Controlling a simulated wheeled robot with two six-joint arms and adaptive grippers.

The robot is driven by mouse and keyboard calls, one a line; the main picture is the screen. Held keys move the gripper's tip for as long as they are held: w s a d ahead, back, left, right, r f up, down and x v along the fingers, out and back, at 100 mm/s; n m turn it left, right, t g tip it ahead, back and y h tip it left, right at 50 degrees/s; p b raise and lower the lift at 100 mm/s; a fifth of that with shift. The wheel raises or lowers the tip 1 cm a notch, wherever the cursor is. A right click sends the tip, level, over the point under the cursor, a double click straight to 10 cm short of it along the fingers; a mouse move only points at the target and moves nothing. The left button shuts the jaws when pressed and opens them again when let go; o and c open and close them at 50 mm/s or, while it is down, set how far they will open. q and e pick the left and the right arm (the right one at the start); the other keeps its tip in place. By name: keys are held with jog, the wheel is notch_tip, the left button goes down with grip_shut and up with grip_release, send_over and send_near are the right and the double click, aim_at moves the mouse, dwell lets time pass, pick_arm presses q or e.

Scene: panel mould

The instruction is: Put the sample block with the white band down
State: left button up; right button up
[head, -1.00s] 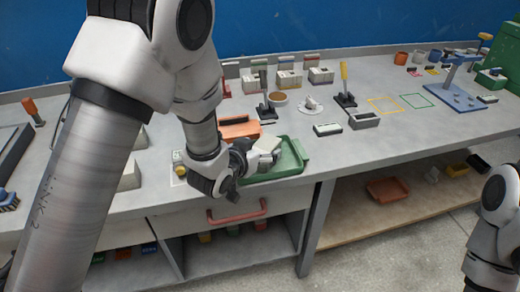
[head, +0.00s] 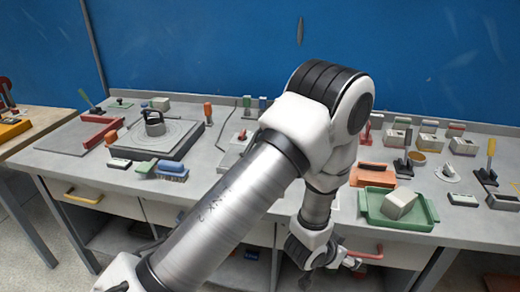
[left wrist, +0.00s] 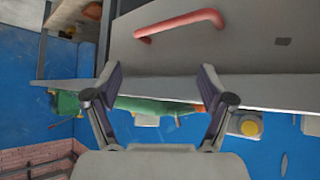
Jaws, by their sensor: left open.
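A pale grey-white block (head: 399,204) sits in the green tray (head: 425,221) near the bench's front edge, and looks a little tilted. A white band on it cannot be made out. My left gripper (head: 326,268) is in front of the bench edge, below and left of the tray, apart from the block. In the left wrist view my left gripper (left wrist: 158,82) has its fingers spread with nothing between them. That view looks inverted, with the edge of the green tray (left wrist: 150,106) beyond the fingers. My right gripper is out of view.
An orange tray (head: 372,176) lies behind the green one. A red drawer handle (head: 366,256) is near my left gripper and also shows in the left wrist view (left wrist: 180,22). A round mould (head: 154,130) and a blue brush (head: 172,170) are on the left of the bench.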

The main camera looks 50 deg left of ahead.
pick_arm(q)
jog(key=s+a+f+g, duration=0.1)
jog(key=s+f+g, duration=0.2)
jog(key=s, duration=0.6)
jog(key=s+a+f+n+g, duration=0.1)
jog(key=s+f+g, duration=0.2)
jog(key=s+f, duration=0.5)
jog(key=s+a+f+g+y, duration=0.1)
jog(key=s+f+g, duration=0.2)
jog(key=s, duration=0.8)
notch_tip(320, 180, down, 2)
jog(key=shift+s+f, duration=0.2)
jog(key=shift+a, duration=0.1)
